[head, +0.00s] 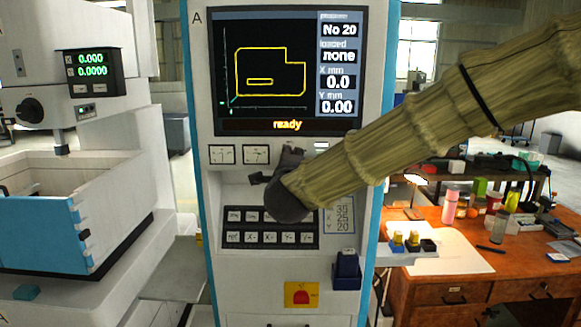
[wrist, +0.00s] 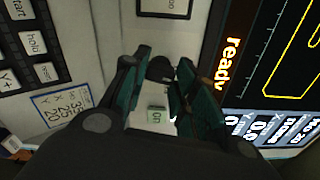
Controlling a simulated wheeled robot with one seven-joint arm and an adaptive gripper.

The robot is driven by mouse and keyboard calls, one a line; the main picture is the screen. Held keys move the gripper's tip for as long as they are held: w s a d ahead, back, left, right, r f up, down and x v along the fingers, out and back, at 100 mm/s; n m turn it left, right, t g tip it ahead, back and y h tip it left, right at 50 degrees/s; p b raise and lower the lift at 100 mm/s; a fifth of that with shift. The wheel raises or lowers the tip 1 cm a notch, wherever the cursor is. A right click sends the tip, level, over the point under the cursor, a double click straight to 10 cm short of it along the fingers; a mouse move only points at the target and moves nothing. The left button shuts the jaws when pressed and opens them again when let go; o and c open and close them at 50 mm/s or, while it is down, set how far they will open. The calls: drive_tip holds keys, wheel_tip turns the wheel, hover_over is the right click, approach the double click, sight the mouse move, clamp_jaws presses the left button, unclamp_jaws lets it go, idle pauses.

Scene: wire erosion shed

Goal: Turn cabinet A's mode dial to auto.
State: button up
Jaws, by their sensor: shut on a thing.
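Cabinet A (head: 235,285) is the white cabinet with blue edges and an "A" at its top left. Its screen (head: 270,65) reads "ready", "No 20" and loaded "none"; part of it also shows in the wrist view (wrist: 275,45). My gripper (head: 274,168) is at the panel just below the screen. In the wrist view its two fingers (wrist: 160,80) close around a dark knob, the mode dial (wrist: 160,68). In the head view my gripper hides the dial. The dial's pointer and position marks are not readable.
A black key block (head: 270,236) lies below my gripper, with a red button on a yellow plate (head: 301,294) lower down. A dark blue holder (head: 346,270) sticks out at the lower right. A cluttered wooden desk (head: 440,292) stands to the right, a white machine (head: 100,245) to the left.

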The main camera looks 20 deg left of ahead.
drive_tip(key=shift+n+b, duration=0.35)
drive_tip(key=shift+n, duration=0.85)
drive_tip(key=o, duration=1)
drive_tip(key=shift+s, duration=0.1)
drive_tip(key=v, duration=1.1)
drive_tip(key=shift+s+d, duration=0.2)
drive_tip(key=shift+s, duration=0.15)
